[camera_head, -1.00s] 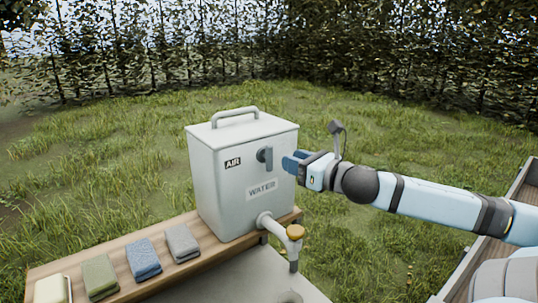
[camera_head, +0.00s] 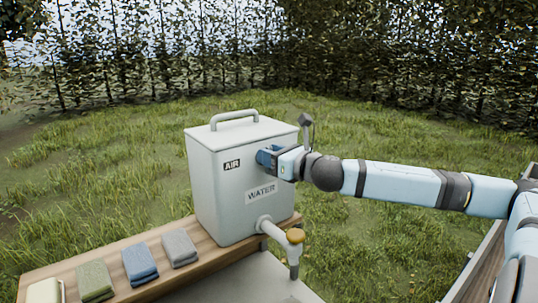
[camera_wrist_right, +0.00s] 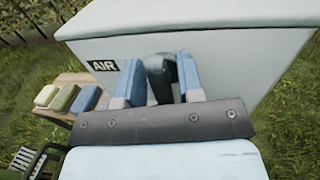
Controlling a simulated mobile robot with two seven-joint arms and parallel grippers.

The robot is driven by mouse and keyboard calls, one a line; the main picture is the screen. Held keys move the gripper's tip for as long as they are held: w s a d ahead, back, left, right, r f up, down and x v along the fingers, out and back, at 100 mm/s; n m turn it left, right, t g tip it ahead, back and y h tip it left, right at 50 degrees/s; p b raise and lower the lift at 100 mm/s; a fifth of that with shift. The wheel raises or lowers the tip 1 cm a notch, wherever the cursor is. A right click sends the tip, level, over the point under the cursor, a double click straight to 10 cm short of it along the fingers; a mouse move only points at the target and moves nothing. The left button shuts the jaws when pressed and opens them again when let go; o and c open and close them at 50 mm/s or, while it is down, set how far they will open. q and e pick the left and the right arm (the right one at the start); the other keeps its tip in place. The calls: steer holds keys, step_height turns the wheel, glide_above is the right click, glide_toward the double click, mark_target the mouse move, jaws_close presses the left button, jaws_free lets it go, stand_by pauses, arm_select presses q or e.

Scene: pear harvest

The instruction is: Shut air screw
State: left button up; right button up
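The air screw (camera_wrist_right: 159,78) is a dark grey knob on the front of the pale grey water tank (camera_head: 215,185), beside the AIR label (camera_head: 232,165). In the head view my right gripper (camera_head: 268,157) covers the screw. In the right wrist view the two blue fingers of my right gripper (camera_wrist_right: 160,82) stand apart, one on each side of the screw. Narrow gaps seem to show beside it, so the fingers look open around it rather than closed on it. My left gripper is in neither view.
Folded cloths, including a blue one (camera_head: 141,264), lie on the wooden shelf (camera_head: 205,262) to the left. Grass and a hedge lie behind, with free room around the tank's top.

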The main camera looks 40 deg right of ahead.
steer(key=shift+w, duration=0.35)
jaws_close()
